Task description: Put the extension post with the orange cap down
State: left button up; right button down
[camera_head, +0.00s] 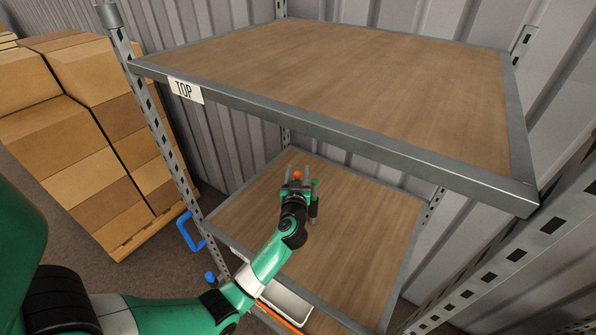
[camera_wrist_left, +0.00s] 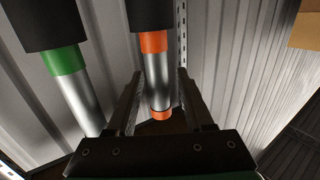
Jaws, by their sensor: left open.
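The orange-capped extension post shows its cap (camera_head: 297,174) in the head view, just at my left gripper (camera_head: 296,183) over the lower wooden shelf (camera_head: 352,235). In the left wrist view the post (camera_wrist_left: 157,78) has a black part, orange bands and a silver tube. It lies between the open fingers of my left gripper (camera_wrist_left: 160,85), with gaps visible beside it. Whether its end touches the shelf is hard to tell. A green-capped post (camera_head: 315,186) stands just right of the gripper; it also shows in the left wrist view (camera_wrist_left: 65,62). My right gripper is out of view.
The upper shelf (camera_head: 350,85), labelled TOP, overhangs the lower one, with a metal front edge. A rack upright (camera_head: 160,130) stands at left. Stacked cardboard boxes (camera_head: 90,130) stand at left. The lower shelf's right part is clear.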

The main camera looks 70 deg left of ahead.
pick_arm(q)
jog(key=p+v, duration=0.2)
jog(key=v, duration=0.9)
jog(key=shift+s+d, duration=0.15)
jog(key=shift+d, duration=0.1)
